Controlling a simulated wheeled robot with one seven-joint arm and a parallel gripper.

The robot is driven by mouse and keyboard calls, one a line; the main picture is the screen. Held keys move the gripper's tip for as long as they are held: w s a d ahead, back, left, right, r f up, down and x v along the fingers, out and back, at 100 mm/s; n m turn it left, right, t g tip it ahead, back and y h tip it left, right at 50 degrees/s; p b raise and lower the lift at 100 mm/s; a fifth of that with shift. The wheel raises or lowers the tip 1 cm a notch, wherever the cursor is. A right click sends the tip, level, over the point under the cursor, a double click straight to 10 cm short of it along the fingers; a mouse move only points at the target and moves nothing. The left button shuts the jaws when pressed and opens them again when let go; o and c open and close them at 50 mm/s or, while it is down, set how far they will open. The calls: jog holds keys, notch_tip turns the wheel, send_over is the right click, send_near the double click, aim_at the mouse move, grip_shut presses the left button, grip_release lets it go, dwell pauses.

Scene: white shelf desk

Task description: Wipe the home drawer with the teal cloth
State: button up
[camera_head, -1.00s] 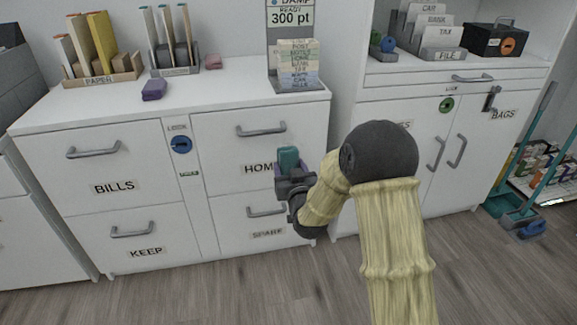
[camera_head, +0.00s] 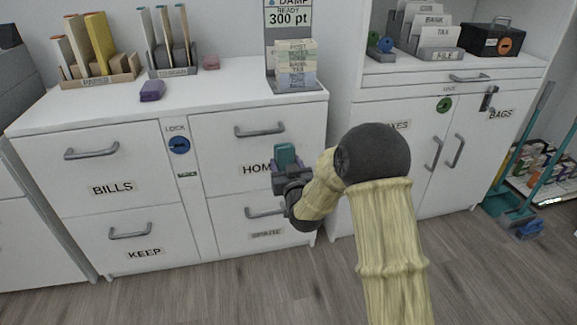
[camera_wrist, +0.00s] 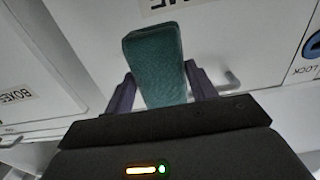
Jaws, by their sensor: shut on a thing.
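The home drawer (camera_head: 226,128) is the upper right drawer of the white desk in the head view, shut, with a grey handle and a label partly hidden by my gripper. My gripper (camera_head: 287,162) is in front of the right part of that drawer, near the label. It is shut on the teal cloth (camera_head: 285,153), a folded pad. In the wrist view the cloth (camera_wrist: 156,62) stands between the two purple fingers, with the white drawer front behind it. I cannot tell whether the cloth touches the drawer.
The spare drawer (camera_head: 228,217) is below, and the bills drawer (camera_head: 84,178) is to the left. A purple block (camera_head: 152,91) and a card stand (camera_head: 292,84) are on the desk top. A cabinet (camera_head: 440,165) stands at the right. Floor in front is clear.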

aim_at(300, 142)
jog(key=shift+x, duration=2.35)
jog(key=shift+x, duration=1)
jog(key=shift+d, duration=0.15)
jog(key=d, duration=0.3)
jog(key=shift+w, duration=0.4)
jog(key=shift+w+d, duration=0.3)
jog(key=shift+d, duration=0.5)
jog(key=shift+w+d, duration=0.3)
jog(key=shift+d, duration=0.55)
